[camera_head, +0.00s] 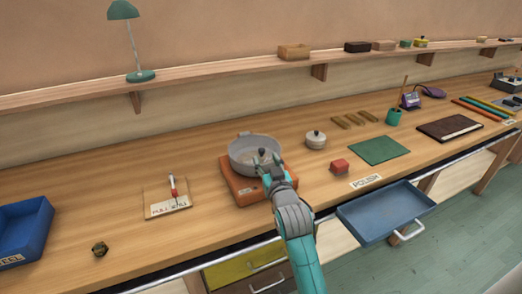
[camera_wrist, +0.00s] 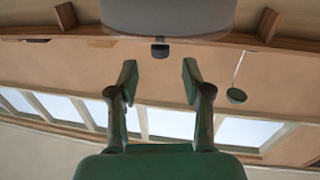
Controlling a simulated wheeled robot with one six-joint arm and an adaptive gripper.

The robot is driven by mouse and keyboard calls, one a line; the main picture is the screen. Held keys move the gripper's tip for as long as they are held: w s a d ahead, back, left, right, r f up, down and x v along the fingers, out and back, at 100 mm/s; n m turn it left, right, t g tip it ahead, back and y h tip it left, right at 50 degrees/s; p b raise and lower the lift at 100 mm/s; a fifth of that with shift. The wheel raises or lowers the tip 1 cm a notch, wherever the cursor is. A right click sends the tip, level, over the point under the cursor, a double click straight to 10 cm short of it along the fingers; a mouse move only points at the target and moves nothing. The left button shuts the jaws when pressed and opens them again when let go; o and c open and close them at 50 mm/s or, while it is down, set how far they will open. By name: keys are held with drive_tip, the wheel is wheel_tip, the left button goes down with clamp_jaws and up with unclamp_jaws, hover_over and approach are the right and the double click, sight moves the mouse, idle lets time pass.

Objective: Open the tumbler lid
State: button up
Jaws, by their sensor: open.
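The tumbler is a round grey drum (camera_head: 243,156) on an orange base (camera_head: 228,178), in the middle of the bench in the head view. Its grey body also fills the top middle of the wrist view (camera_wrist: 170,15), which is upside down. A small dark knob (camera_wrist: 160,50) sticks out from the grey body there. My gripper (camera_head: 263,163) is at the near right side of the drum, partly covering it. In the wrist view my gripper (camera_wrist: 159,78) is open and empty, its two fingers apart, with the knob roughly centred beyond the fingertips. I cannot tell whether a finger touches it.
A blue drawer (camera_head: 388,211) juts out at the front right. A board with a red-handled tool (camera_head: 173,187) lies to the left, with bare bench between.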

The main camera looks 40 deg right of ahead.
sight(263, 152)
drive_tip(key=shift+x, duration=3.1)
clamp_jaws()
